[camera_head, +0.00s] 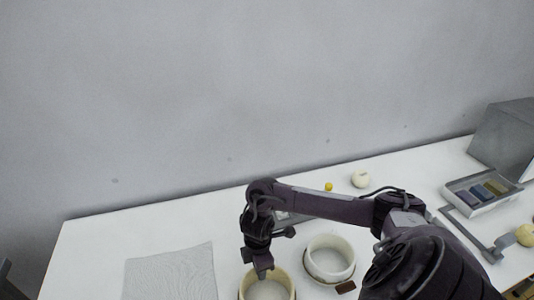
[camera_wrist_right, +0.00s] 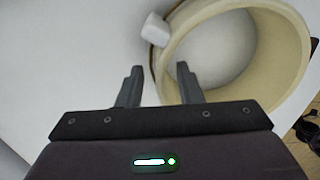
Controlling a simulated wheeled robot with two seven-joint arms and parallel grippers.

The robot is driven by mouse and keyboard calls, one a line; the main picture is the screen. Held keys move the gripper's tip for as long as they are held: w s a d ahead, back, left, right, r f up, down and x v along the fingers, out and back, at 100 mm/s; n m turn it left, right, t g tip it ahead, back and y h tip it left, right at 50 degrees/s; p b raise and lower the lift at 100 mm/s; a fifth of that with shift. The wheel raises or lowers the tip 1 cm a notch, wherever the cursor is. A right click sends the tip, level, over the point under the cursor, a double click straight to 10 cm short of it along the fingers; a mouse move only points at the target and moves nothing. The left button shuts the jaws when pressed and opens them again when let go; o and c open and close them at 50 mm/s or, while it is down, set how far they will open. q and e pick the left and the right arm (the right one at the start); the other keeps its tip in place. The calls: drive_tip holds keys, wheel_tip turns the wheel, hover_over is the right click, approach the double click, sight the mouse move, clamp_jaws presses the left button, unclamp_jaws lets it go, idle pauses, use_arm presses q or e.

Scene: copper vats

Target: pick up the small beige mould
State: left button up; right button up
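A round, open beige mould (camera_head: 246,284) stands at the front edge of the head view, partly cut off and partly covered by my right gripper (camera_head: 263,272). In the right wrist view the beige mould (camera_wrist_right: 285,62) fills the upper right. My left gripper is not in view.
A paler round mould (camera_head: 330,258) stands to the right, with a small brown block (camera_head: 346,286) by it. A small white block (camera_wrist_right: 155,30) touches or nearly touches the beige mould. A grey tray (camera_head: 483,207) and a textured sheet (camera_head: 170,275) lie on the white table (camera_head: 100,245).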

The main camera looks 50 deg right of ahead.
drive_tip(key=shift+f, duration=2)
drive_tip(key=shift+s, duration=0.1)
clamp_jaws()
drive_tip(key=shift+r, duration=0.1)
